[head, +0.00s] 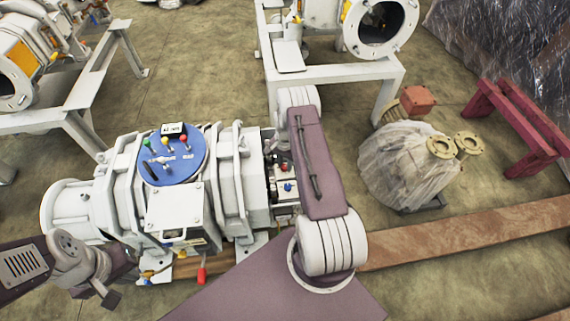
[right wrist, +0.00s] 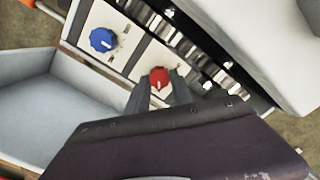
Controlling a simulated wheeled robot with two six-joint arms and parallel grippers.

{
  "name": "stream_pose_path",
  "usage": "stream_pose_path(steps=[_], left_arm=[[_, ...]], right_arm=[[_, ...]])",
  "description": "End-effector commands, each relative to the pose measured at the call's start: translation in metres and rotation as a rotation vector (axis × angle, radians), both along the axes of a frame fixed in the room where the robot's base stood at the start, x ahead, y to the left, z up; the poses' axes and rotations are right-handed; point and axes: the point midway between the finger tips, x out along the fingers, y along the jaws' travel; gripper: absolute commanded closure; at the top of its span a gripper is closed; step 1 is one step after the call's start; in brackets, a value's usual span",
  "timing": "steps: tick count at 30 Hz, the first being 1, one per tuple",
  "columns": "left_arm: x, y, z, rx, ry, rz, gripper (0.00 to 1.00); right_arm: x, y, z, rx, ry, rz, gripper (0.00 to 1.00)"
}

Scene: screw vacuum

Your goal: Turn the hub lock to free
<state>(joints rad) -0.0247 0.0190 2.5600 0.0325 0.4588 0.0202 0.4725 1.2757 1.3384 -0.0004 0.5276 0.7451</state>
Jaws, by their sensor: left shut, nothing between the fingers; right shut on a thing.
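A control box shows in the right wrist view, with a red knob (right wrist: 159,77) and a blue knob (right wrist: 103,39) on its white face. The blue knob also shows in the head view (head: 288,187), at the right end of the white machine. No readable label tells me which knob is the hub lock. My right gripper (right wrist: 160,84) is shut on the red knob, one finger on each side. My left gripper (head: 108,297) is shut and empty at the lower left, beside the machine's front.
The white machine (head: 258,185) carries a blue round plate (head: 190,170) with several coloured levers. A red handle (head: 202,275) hangs at its front. A wrapped part (head: 400,170), a wooden beam (head: 470,228) and a red stand (head: 515,122) occupy the right floor.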

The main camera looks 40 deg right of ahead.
Motion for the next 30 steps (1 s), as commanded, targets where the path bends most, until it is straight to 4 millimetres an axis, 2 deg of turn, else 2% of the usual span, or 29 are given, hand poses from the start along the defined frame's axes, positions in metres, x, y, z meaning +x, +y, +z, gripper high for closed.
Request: stream_pose_path(steps=[3,4,6,14,16,24,30], left_arm=[[0.0,0.0,0.0,0.0,0.0,0.0,1.0],[0.0,0.0,0.0,0.0,0.0,0.0,1.0],[0.0,0.0,0.0,0.0,0.0,0.0,1.0],[0.0,0.0,0.0,0.0,0.0,0.0,1.0],[0.0,0.0,0.003,0.0,0.0,0.0,1.0],[0.0,0.0,0.027,0.0,0.0,0.0,1.0],[0.0,0.0,0.034,0.0,0.0,0.0,1.0]], right_arm=[[0.001,-0.001,0.0,-0.001,-0.003,-0.002,1.0],[0.001,-0.001,0.0,-0.001,-0.003,-0.002,0.64],[0.001,-0.001,0.0,0.0,-0.002,-0.002,0.5],[0.0,0.0,0.001,0.0,-0.001,-0.001,0.5],[0.001,0.0,0.006,-0.001,-0.001,0.0,0.5],[0.001,-0.001,0.065,-0.001,-0.004,-0.001,0.5],[0.001,0.0,0.089,0.0,-0.002,-0.001,0.5]])
